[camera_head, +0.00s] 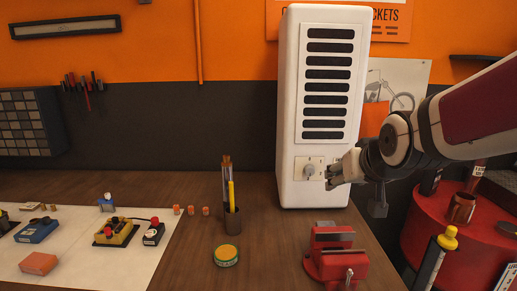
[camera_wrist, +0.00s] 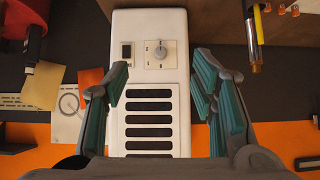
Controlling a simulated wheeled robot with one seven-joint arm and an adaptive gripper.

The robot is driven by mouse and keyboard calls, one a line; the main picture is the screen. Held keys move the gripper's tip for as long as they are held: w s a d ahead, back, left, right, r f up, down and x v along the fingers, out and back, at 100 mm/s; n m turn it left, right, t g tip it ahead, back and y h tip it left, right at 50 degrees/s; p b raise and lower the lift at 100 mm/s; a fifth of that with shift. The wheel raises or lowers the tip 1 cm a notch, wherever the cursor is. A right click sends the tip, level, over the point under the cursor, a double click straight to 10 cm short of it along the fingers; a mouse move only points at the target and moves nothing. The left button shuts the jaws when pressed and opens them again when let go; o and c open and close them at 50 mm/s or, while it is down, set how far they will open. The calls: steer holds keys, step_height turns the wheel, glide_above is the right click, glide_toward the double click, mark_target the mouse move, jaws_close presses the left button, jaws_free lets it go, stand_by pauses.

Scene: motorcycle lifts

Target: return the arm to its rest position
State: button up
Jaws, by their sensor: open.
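My gripper (camera_head: 335,172) is in front of the lower front of a tall white slatted unit (camera_head: 291,105), near its round knob (camera_head: 309,170). In the wrist view my gripper (camera_wrist: 165,85) is open and empty, with its teal-padded fingers spread to either side of the unit (camera_wrist: 123,20). The knob (camera_wrist: 160,53) and a small dark switch (camera_wrist: 127,50) show between and beyond the fingertips. I cannot tell the exact gap between the fingers and the unit's front. My arm (camera_head: 460,115) reaches in from the right.
A white mat (camera_head: 75,265) with small parts lies left.

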steer(key=s+f+g, duration=0.1)
steer(key=s+g, duration=0.3)
steer(key=s, duration=2)
steer(key=shift+s+f+g, duration=0.3)
steer(key=shift+c, duration=0.3)
